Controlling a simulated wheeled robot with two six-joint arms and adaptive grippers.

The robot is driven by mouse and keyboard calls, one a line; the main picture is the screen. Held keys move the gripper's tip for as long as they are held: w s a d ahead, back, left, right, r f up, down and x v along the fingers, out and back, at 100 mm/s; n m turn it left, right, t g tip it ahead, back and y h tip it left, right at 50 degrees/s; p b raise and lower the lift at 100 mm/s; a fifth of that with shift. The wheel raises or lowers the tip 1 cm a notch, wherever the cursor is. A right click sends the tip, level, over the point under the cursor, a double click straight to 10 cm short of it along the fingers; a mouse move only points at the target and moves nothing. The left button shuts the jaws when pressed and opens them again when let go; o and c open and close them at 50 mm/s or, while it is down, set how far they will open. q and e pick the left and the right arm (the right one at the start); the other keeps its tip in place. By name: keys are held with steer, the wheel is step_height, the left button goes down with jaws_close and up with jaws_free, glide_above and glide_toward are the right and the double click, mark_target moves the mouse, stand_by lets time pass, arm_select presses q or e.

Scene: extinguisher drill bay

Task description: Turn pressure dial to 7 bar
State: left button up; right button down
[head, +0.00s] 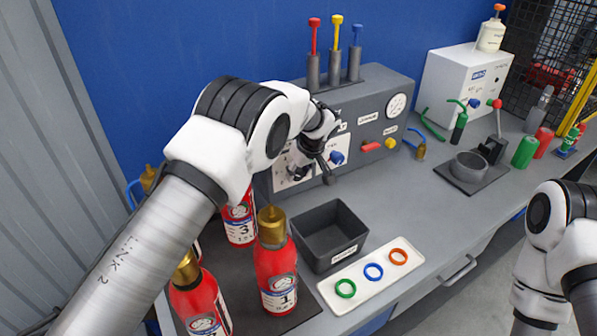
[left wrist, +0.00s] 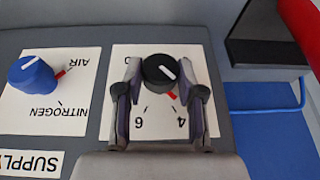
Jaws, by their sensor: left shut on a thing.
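The pressure dial (left wrist: 160,70) is a round black knob with a white line on top, on a white plate (left wrist: 125,65) of the grey panel. Printed numbers show beside it in the left wrist view; a short red mark lies by its lower edge. My left gripper (left wrist: 159,78) is shut on the dial, one finger on each side. The white line slants between the fingers; I cannot tell the exact value. In the head view my left gripper (head: 303,165) is at the panel front and hides most of the dial. My right gripper is outside the picture.
A blue selector knob (left wrist: 32,77), marked AIR and NITROGEN, sits beside the dial plate. A round gauge (head: 397,105) is higher on the panel, its reading too small. Red extinguishers (head: 275,270), a dark bin (head: 330,236) and a tray of coloured rings (head: 372,275) stand in front.

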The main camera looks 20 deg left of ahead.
arm_select(q)
steer(key=o, duration=1.1)
steer(key=shift+f, duration=0.1)
steer(key=shift+o, duration=0.2)
steer(key=v, duration=1.2)
